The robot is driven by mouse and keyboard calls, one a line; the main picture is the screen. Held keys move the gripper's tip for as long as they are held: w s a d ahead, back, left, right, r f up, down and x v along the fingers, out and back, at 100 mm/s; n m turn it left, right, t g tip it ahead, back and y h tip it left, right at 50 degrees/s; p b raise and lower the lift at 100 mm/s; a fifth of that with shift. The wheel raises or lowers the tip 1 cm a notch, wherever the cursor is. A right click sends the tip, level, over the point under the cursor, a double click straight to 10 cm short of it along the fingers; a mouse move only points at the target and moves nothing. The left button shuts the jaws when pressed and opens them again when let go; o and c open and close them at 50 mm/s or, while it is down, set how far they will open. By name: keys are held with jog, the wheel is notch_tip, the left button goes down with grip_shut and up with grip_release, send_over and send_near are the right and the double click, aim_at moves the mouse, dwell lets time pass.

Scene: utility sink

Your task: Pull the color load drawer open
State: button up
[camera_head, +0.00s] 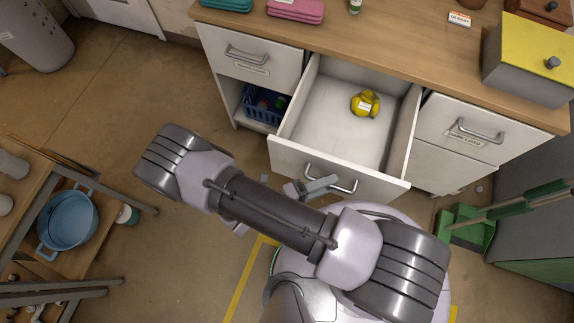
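The middle drawer (335,131) of the wooden-topped cabinet is pulled well out. It is white inside, with a yellow duck-like object (365,103) on its floor toward the back right. A metal bar handle (345,186) is on its front. No label shows on this drawer's front, which is partly hidden by my arm. My gripper (322,184) is at the left part of the handle, mostly hidden behind my arm. I cannot tell whether its fingers close around the bar.
A shut drawer (245,52) is at left and another shut, labelled drawer (460,125) at right. A blue basket (263,105) sits below the left one. A rack with a blue pot (68,220) stands left; a green dustpan (465,228) lies right. Floor at left centre is clear.

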jog(key=p+v, duration=0.2)
jog(key=v, duration=1.5)
